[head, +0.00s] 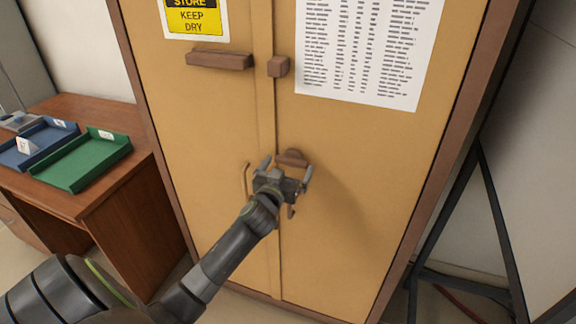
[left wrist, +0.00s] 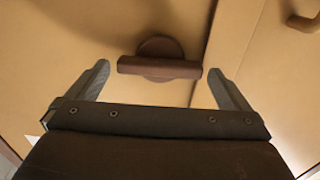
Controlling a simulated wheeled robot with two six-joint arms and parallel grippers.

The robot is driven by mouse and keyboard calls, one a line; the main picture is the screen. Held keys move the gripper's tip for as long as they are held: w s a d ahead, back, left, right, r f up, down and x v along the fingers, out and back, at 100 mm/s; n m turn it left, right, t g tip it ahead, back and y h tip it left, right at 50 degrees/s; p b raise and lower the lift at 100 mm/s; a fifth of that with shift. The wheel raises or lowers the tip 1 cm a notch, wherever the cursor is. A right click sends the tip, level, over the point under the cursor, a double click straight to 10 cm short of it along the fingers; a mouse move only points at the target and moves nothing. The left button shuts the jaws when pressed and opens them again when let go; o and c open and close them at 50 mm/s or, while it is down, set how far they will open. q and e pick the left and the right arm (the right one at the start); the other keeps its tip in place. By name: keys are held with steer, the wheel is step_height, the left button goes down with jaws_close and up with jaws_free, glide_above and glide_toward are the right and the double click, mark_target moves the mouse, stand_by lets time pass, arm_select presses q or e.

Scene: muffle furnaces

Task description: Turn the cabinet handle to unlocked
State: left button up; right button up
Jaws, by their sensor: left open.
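The tan cabinet (head: 350,215) has two doors with a vertical seam between them. The brown turning handle (head: 291,159), a short bar on a round base, sits right of the seam at mid height. In the left wrist view the handle bar (left wrist: 160,67) lies crosswise, about level. My left gripper (head: 287,168) is in front of it, partly covering it in the head view. In the left wrist view the left gripper (left wrist: 165,82) is open and empty, with one finger near each end of the bar. Contact cannot be told.
A brown latch bar (head: 219,60) and a small block (head: 278,67) are higher on the doors. A thin pull handle (head: 246,181) is left of the seam. A desk (head: 110,185) with a green tray (head: 82,160) and blue tray (head: 38,143) stands left. A dark metal frame (head: 465,190) stands right.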

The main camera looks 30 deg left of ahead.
arm_select(q)
steer(key=shift+w+a, duration=0.1)
steer(key=shift+w, duration=0.2)
steer(key=c, duration=0.8)
